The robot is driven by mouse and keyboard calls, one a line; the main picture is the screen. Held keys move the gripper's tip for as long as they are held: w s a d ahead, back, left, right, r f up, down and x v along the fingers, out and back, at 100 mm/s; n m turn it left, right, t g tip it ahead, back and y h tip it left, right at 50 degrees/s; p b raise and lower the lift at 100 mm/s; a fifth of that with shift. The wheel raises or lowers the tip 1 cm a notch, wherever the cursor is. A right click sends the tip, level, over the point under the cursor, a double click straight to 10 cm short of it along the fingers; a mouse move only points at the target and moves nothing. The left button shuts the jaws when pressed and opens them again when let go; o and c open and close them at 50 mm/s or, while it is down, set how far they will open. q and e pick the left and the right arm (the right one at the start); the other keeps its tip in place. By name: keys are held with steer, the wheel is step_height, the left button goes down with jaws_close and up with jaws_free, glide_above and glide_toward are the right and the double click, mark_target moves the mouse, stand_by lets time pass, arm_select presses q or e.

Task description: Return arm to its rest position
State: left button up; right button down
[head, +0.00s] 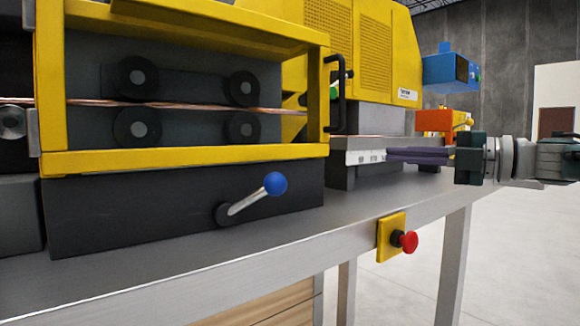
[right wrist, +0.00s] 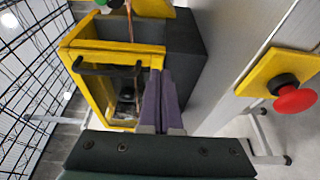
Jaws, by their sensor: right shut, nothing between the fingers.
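My right gripper (head: 420,156) comes in from the right in the head view. Its purple fingers are together and empty, pointing left beside the front edge of a grey block on the bench. In the right wrist view the shut purple fingers (right wrist: 162,105) point toward the yellow-framed machine (right wrist: 102,30). In the head view this yellow frame (head: 190,160) stands open at the front, with black rollers and a thin copper tube (head: 190,104) running between them. My left gripper is not in view.
A lever with a blue knob (head: 275,184) sticks out below the frame. A red stop button (head: 405,241) on a yellow plate is on the bench's front edge. A taller yellow machine (head: 365,50) and a blue box (head: 447,72) stand behind. The floor at right is clear.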

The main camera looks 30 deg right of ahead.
steer(key=d+b, duration=0.2)
steer(key=shift+s+d, duration=0.15)
steer(key=shift+d, duration=0.15)
